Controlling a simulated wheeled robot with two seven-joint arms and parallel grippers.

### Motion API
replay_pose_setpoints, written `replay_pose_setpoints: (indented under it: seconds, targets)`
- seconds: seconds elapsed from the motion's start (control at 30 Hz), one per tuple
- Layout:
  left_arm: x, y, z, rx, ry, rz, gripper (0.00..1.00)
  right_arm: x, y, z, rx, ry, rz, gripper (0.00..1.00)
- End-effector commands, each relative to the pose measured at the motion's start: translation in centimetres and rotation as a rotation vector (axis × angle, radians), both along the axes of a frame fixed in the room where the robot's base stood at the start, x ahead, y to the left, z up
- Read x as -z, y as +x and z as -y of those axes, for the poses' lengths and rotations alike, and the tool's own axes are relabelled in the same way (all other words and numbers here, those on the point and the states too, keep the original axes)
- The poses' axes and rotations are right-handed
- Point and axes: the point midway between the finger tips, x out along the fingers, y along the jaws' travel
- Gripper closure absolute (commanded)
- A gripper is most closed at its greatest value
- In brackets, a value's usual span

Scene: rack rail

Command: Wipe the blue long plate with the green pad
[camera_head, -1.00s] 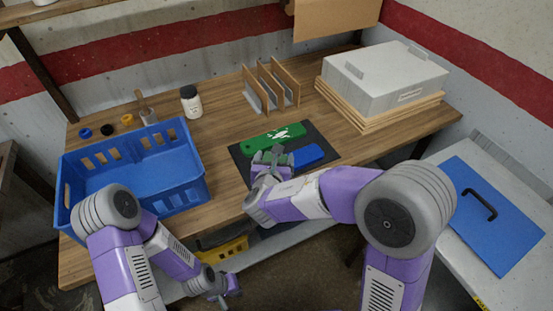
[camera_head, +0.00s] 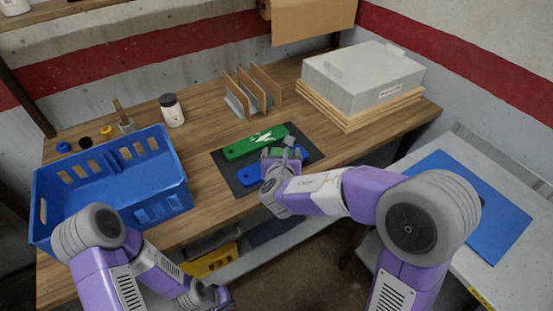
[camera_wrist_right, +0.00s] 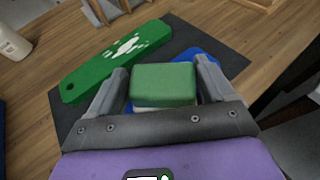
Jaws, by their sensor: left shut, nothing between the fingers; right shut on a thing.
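The blue long plate (camera_head: 247,176) lies on a dark mat (camera_head: 224,161) on the workbench, partly hidden by my right gripper. My right gripper (camera_head: 284,156) is over the plate's right part. In the right wrist view it is shut on the green pad (camera_wrist_right: 163,84), with blue plate (camera_wrist_right: 200,54) showing behind and beside the pad. Whether the pad touches the plate is hard to tell. A green long plate (camera_head: 255,142) with white marks lies behind the blue one. My left gripper (camera_head: 222,299) is low at the bottom edge, shut and empty, partly cut off.
A blue crate (camera_head: 160,190) stands on the left of the bench. A white bottle (camera_head: 172,110), a rack with upright dividers (camera_head: 254,90) and a grey box (camera_head: 362,73) on wooden boards stand behind. A side table with a blue panel (camera_head: 495,225) is at the right.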

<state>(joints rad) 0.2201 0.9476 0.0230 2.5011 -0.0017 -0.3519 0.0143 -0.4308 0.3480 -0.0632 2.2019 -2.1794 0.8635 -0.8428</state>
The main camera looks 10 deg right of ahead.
Motion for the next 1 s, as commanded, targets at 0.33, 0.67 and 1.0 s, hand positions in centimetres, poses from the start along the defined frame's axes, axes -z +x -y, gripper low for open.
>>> replay_pose_setpoints:
  seconds: [0.33, 0.67, 1.0]
  targets:
    - [1.4, 0.0, -0.2, -0.009, 0.004, -0.008, 1.00, 0.5, 0.6, 1.8, 0.002, 0.000, 0.002, 0.48]
    - [1.3, -0.1, -0.2, -0.008, 0.003, -0.008, 1.00, 0.7, 1.2, 3.5, 0.000, 0.000, -0.002, 0.48]
    - [0.7, -0.2, -0.2, -0.008, 0.003, -0.014, 1.00, 0.0, 1.2, 3.5, 0.001, -0.001, -0.004, 0.49]
